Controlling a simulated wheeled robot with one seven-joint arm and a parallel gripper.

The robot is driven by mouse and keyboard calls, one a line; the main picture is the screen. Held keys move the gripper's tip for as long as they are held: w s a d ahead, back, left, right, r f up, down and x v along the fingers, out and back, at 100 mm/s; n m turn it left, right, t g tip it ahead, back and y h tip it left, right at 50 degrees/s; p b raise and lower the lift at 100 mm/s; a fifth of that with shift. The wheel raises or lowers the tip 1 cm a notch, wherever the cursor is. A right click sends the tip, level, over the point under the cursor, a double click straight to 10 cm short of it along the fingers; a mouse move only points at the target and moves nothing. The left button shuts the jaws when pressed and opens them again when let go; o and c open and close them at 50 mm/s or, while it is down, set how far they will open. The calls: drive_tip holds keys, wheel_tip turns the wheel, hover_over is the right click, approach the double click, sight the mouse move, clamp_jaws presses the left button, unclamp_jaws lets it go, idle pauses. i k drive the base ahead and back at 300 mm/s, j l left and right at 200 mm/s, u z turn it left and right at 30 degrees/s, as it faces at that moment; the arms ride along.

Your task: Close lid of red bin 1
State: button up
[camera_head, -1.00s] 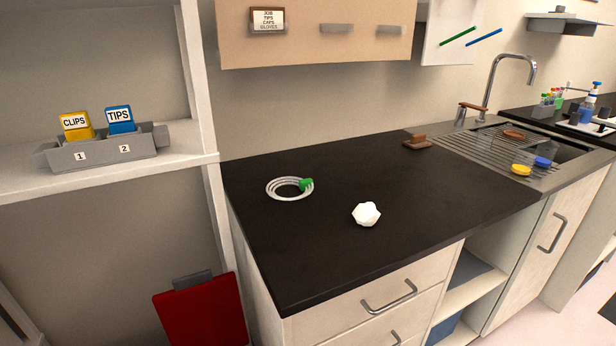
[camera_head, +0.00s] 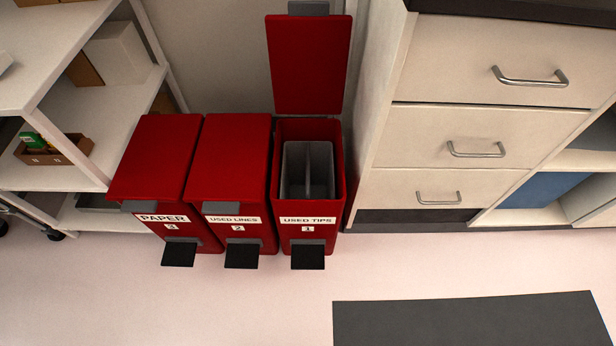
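Red bin 1 (camera_head: 333,235), labelled "USED TIPS", stands on the floor at the right end of a row of red bins. Its lid (camera_head: 308,65) is open and stands upright at the back, with a grey tab on its top edge. A grey divided insert (camera_head: 308,172) shows inside the bin. A black pedal (camera_head: 307,257) sticks out at its front base. My gripper is not in view.
Closed red bins 2 (camera_head: 228,165) and 3 (camera_head: 155,155) stand close on the left. A drawer cabinet (camera_head: 480,137) is close on the right. White shelves (camera_head: 115,130) are at the left. A dark grey mat (camera_head: 470,322) lies in front on the right; the pale floor before the bins is clear.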

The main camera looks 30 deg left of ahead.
sight(309, 48)
drive_tip(key=i+j+u, duration=0.15)
drive_tip(key=u, duration=0.2)
drive_tip(key=i+j+u, duration=0.15)
drive_tip(key=u, duration=0.25)
drive_tip(key=i+j+u, duration=0.15)
drive_tip(key=u, duration=0.2)
drive_tip(key=i+j, duration=0.05)
drive_tip(key=j, duration=0.05)
